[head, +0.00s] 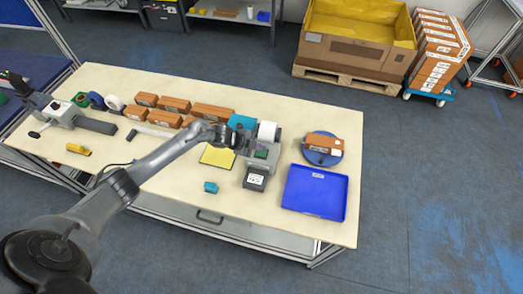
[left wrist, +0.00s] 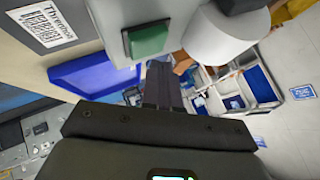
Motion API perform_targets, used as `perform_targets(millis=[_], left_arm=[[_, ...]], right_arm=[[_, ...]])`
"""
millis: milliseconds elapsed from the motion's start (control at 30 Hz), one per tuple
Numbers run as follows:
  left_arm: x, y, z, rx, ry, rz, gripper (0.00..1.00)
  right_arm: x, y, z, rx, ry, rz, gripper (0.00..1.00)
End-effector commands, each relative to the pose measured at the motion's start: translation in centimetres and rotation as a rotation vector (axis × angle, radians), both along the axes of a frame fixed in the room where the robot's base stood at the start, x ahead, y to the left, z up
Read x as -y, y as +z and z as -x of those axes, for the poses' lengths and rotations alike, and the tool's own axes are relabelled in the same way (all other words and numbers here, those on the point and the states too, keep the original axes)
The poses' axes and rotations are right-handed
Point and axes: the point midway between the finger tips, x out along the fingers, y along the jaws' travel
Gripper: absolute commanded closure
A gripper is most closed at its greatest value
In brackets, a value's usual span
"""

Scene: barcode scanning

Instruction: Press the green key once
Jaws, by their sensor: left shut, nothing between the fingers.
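The green key (head: 262,154) sits on a grey label printer (head: 257,167) near the right half of the table. It shows large as a green square in a grey frame in the left wrist view (left wrist: 148,40). My left gripper (head: 243,144) reaches in from the left, just left of the key. Its fingers are shut and empty. In the left wrist view the shut fingertips (left wrist: 160,66) appear just below the key's edge; I cannot tell whether they touch it. My right gripper is not in view.
A white paper roll (head: 267,131) stands behind the key. A printed label (head: 255,179) shows at the printer's front. A blue tray (head: 314,193) and a round blue turntable (head: 334,157) with a brown box lie right. Brown boxes (head: 175,104) line the back left.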

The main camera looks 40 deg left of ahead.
Motion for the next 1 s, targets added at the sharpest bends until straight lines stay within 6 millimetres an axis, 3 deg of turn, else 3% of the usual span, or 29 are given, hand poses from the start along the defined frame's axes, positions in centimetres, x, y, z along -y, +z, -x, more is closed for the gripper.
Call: perform_targets(millis=[367,800,1000], left_arm=[[0.0,0.3,0.0,0.001,0.000,0.001,1.00],[0.0,4.2,-0.1,0.002,-0.001,0.000,1.00],[0.0,5.1,0.0,0.002,-0.001,0.000,1.00]], right_arm=[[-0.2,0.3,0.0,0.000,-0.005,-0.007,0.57],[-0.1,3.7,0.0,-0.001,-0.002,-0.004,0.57],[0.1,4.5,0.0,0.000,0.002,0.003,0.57]])
